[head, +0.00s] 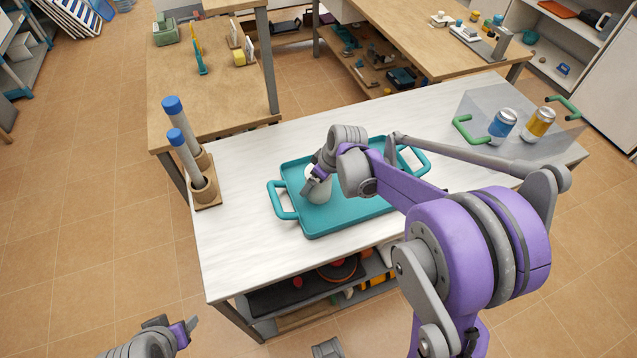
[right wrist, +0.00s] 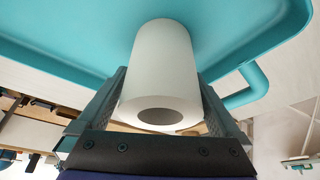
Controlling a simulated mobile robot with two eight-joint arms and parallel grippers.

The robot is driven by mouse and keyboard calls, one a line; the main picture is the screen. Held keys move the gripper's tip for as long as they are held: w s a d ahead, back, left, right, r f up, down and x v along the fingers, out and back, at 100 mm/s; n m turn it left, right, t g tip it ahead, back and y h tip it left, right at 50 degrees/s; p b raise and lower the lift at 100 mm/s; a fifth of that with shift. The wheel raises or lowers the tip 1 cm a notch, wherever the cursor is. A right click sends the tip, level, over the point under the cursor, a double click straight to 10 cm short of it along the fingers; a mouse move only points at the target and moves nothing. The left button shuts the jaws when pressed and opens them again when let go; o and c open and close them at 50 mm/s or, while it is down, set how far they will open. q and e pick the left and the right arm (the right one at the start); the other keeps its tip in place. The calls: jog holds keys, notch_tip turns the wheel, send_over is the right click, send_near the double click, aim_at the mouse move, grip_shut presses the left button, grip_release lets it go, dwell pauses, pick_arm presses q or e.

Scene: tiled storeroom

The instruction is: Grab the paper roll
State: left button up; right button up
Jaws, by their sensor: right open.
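The white paper roll (head: 321,192) stands upright on the teal tray (head: 318,226) on the white-topped table, partly hidden by my right gripper (head: 315,182) in the head view. In the right wrist view, the roll (right wrist: 160,75) lies between the two fingers of my right gripper (right wrist: 162,100), with its open core end toward the camera. The fingers are open on both sides of it.
A wooden holder (head: 207,192) with two blue-capped tubes stands at the table's left end. Bare tabletop lies left of the teal tray.

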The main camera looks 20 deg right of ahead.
jog(key=shift+w+f, duration=0.1)
jog(key=shift+f, duration=0.2)
jog(key=c, duration=1.3)
jog(key=shift+r, duration=0.1)
